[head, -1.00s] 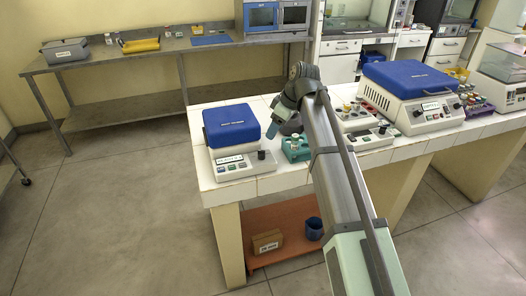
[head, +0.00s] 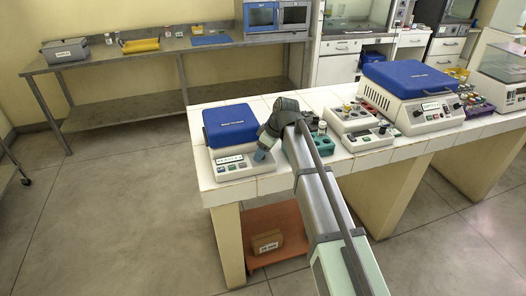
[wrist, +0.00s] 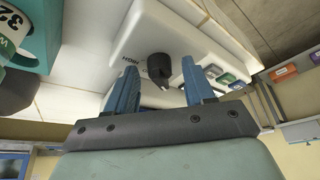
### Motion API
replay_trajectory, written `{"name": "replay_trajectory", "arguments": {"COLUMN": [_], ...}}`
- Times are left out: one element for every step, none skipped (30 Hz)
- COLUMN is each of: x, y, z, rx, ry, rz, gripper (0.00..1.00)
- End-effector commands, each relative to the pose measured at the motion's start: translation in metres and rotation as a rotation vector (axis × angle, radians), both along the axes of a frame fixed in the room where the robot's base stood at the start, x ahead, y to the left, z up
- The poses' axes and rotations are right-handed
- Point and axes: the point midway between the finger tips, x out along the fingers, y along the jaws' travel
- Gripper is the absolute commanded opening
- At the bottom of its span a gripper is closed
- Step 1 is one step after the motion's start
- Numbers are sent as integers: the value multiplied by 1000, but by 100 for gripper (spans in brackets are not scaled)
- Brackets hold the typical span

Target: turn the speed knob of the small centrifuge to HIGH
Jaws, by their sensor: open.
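The small centrifuge (head: 228,160) stands at the left end of the white bench, with a blue lid (head: 229,125) and a pale front panel. Its black speed knob (wrist: 158,68) shows in the wrist view, with the printing HIGH (wrist: 129,58) beside it. My gripper (head: 261,156) is at the panel's right end in the head view and hides the knob there. In the wrist view my gripper (wrist: 160,72) is open, with one blue finger on each side of the knob. I cannot tell whether the fingers reach down around it or touch it.
Colored buttons (wrist: 213,72) sit on the panel close to my right-hand finger in the wrist view. A teal rack (head: 296,152) stands just right of the centrifuge. A larger blue-lidded machine (head: 415,95) stands farther right.

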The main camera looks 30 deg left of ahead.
Motion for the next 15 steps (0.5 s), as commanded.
{"name": "replay_trajectory", "arguments": {"x": [0,0,0,0,0,0,0,0,0,0,0,0,0,0,0], "y": [0,0,0,0,0,0,0,0,0,0,0,0,0,0,0], "z": [0,0,0,0,0,0,0,0,0,0,0,0,0,0,0], "rx": [0,0,0,0,0,0,0,0,0,0,0,0,0,0,0], "ry": [0,0,0,0,0,0,0,0,0,0,0,0,0,0,0], "rz": [0,0,0,0,0,0,0,0,0,0,0,0,0,0,0], "gripper": [53,53,53,53,53,53,51,48,44,42,39,35,32,29,25]}}
